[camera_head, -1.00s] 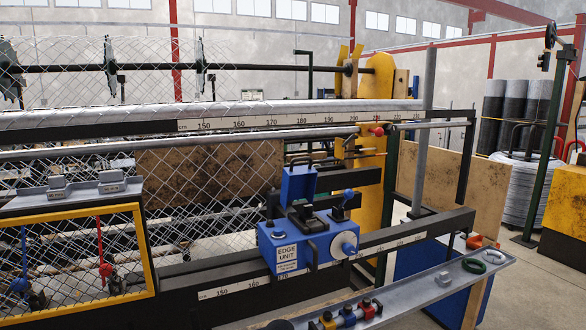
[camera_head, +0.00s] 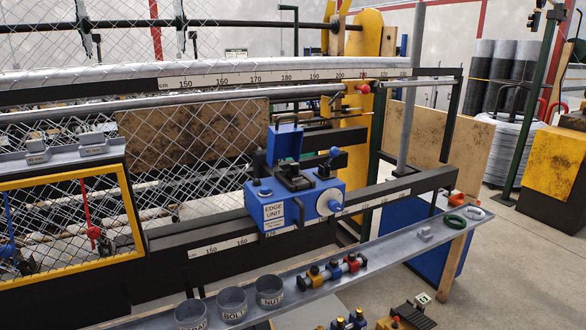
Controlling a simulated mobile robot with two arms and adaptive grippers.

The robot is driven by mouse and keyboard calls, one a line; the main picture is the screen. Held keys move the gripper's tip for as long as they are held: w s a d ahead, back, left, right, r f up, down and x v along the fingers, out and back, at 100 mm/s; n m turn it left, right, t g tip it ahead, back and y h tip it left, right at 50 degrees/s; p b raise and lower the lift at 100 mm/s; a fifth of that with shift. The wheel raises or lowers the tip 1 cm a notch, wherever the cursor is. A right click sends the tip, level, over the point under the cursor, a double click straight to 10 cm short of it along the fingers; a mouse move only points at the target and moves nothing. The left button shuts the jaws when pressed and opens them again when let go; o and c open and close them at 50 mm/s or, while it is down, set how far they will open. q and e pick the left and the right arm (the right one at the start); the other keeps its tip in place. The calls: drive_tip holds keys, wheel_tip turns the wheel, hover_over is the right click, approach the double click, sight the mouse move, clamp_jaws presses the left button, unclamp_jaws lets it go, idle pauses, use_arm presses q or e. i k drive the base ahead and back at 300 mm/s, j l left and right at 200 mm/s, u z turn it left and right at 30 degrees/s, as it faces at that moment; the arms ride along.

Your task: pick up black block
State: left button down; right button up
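Neither of my grippers is in view. The blue edge unit (camera_head: 297,207) sits on the machine's lower rail, with a white knob on its right end and its small blue lid raised. Dark block-like pieces (camera_head: 292,180) sit on top of the unit, below the lid. Another dark piece (camera_head: 325,171) with a blue ball knob stands to their right. I cannot tell which of these, if any, is the black block, or whether they are loose.
A yellow-framed mesh guard (camera_head: 70,220) is at left. Open floor lies at right.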

sight(293, 175)
drive_tip(key=i+l+u, duration=0.2)
drive_tip(key=i+l, duration=0.15)
drive_tip(key=i+l+u, duration=0.2)
drive_tip(key=i+l, duration=0.15)
drive_tip(key=l, duration=0.25)
